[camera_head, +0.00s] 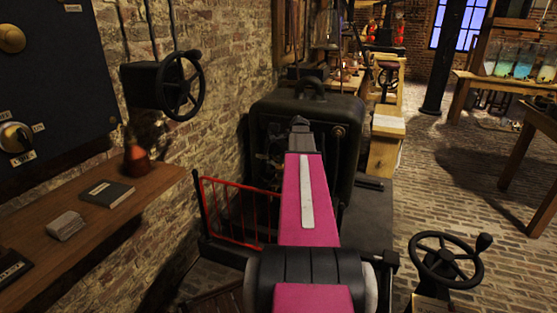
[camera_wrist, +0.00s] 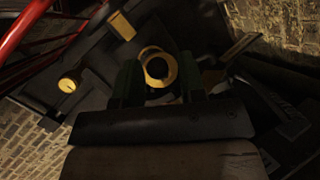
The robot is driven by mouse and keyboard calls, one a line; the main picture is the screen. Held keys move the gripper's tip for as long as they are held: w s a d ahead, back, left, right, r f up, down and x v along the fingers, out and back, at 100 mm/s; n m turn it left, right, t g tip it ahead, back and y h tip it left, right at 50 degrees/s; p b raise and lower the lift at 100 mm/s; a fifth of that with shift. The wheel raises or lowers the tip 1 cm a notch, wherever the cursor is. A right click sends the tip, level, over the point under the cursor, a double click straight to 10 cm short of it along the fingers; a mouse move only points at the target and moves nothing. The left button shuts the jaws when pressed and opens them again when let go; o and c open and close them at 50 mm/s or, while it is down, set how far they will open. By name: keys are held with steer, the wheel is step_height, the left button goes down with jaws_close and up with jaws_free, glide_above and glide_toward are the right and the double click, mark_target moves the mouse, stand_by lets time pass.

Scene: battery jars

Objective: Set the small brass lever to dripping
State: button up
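In the wrist view a round brass piece with a dark centre (camera_wrist: 158,68) shows between the dark fingers of my gripper (camera_wrist: 160,80). The fingers stand apart; whether they touch it is too dark to tell. A brass block (camera_wrist: 122,25) lies up and left of it, and a small brass knob (camera_wrist: 69,84) is further left. I cannot tell which of these is the small brass lever, and no dripping mark is readable. In the head view my pink arm reaches toward a large black machine (camera_head: 330,115) and hides my gripper and the brass pieces.
A red railing (camera_head: 240,210) stands left of my arm, and red bars (camera_wrist: 25,25) show close by in the wrist view. A wall handwheel (camera_head: 183,85) and wooden shelf (camera_head: 120,215) are left. Another handwheel (camera_head: 445,262) stands right. Brick floor (camera_head: 450,180) is open further right.

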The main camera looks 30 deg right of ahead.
steer(key=shift+w+a+f, duration=0.15)
steer(key=shift+a+f, duration=0.1)
steer(key=shift+f, duration=0.25)
jaws_close()
steer(key=shift+w+d+r+g+y, duration=0.1)
steer(key=shift+w+d+g+y, duration=0.2)
steer(key=shift+g+y, duration=0.15)
steer(key=shift+d+r+m+g+y, duration=0.2)
steer(key=shift+m+g+y, duration=0.25)
steer(key=shift+y, duration=0.2)
steer(key=shift+a, duration=0.1)
jaws_free()
